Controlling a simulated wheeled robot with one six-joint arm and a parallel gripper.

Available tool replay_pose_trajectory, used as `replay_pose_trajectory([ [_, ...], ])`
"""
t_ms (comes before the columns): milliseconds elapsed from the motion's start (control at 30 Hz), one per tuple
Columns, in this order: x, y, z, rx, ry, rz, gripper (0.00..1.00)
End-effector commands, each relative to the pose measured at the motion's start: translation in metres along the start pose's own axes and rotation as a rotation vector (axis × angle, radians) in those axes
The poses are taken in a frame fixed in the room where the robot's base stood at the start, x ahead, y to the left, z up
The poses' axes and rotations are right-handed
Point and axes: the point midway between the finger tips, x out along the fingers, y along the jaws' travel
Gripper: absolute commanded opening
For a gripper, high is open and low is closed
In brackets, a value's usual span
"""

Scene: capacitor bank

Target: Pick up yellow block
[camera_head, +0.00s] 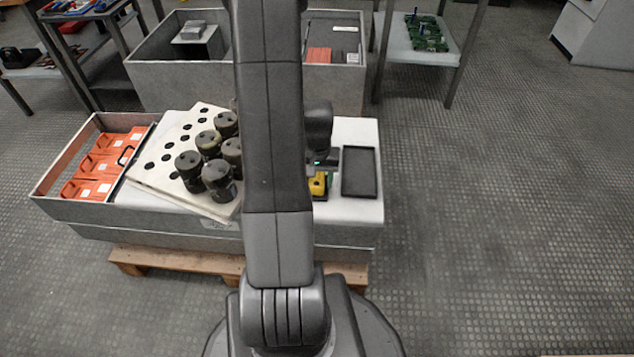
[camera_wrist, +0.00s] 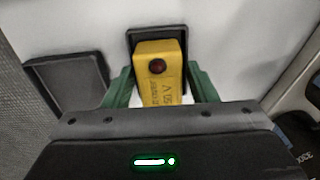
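The yellow block (camera_wrist: 160,78) has a dark red round button and dark lettering on its face. In the wrist view its far end lies over a small black tray (camera_wrist: 143,35) on the white worktop. My gripper (camera_wrist: 161,80) is open, with one green finger on each side of the block and narrow gaps showing beside it. The near part of the block is hidden by the gripper body. In the head view the yellow block (camera_head: 318,186) shows just right of my arm, partly covered by it.
An empty black tray (camera_head: 358,172) lies right of the block. Left of my arm, a white perforated board (camera_head: 158,178) holds several black cylinders (camera_head: 217,176). A bin (camera_head: 44,186) of orange parts is at the left end. Open floor lies to the right.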

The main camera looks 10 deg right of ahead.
Motion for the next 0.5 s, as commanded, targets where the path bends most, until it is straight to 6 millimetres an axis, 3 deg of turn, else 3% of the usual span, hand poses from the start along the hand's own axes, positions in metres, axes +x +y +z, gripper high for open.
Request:
replay_pose_trajectory([
  [33,-0.0001,0.0,0.0,0.0,0.0,0.0,0.42],
  [200,-0.0002,0.0,0.0,0.0,0.0,0.0,0.11],
  [500,-0.0085,0.0,-0.0004,0.0,0.002,0.0,0.12],
])
